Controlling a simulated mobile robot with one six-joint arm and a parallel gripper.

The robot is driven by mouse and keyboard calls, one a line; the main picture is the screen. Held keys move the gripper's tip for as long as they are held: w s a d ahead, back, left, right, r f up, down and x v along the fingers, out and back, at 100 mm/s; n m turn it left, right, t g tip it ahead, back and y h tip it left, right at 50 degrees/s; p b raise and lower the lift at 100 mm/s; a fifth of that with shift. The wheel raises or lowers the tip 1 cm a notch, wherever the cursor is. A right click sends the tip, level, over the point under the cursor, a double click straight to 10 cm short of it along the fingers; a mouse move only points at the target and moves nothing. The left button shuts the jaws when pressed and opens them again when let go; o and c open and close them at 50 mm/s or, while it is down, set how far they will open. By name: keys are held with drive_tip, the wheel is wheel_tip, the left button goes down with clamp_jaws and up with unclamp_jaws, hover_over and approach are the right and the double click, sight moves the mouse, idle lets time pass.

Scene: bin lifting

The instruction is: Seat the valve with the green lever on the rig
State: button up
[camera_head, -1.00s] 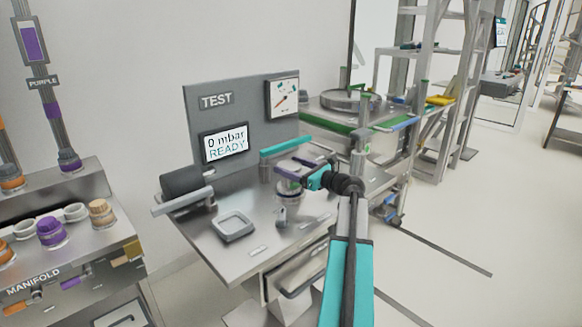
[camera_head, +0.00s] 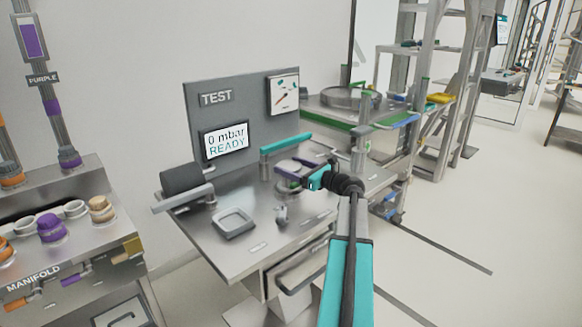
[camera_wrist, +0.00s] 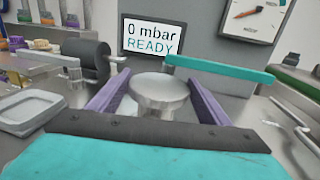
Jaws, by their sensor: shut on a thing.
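My gripper (camera_head: 295,168) is over the test bench, in front of the grey TEST panel. In the wrist view its two purple fingers are shut on a pale metal piece with a round, flat top (camera_wrist: 160,89). In the head view the lower part of this held piece (camera_head: 287,185) shows just below the fingers, mostly hidden. I cannot see a green lever on it, so I cannot tell which valve it is. The test rig's teal bar (camera_head: 286,144) lies behind the fingers, and it also shows in the wrist view (camera_wrist: 205,68).
The screen (camera_head: 226,143) reads 0 mbar READY. A square tray (camera_head: 233,223) and a small metal fitting (camera_head: 281,213) are on the bench. A dark roller (camera_head: 183,179) stands left. The manifold (camera_head: 60,262) with purple and orange caps is farther left. Bare bench lies around the tray.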

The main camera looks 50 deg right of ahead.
drive_tip(key=shift+f, duration=0.15)
idle(0.4)
idle(0.4)
drive_tip(key=o, duration=1.9)
drive_tip(key=shift+o, duration=1)
drive_tip(key=shift+f, duration=0.15)
drive_tip(key=shift+r, duration=0.2)
drive_tip(key=shift+r+p, duration=3.65)
drive_tip(key=shift+r, duration=0.75)
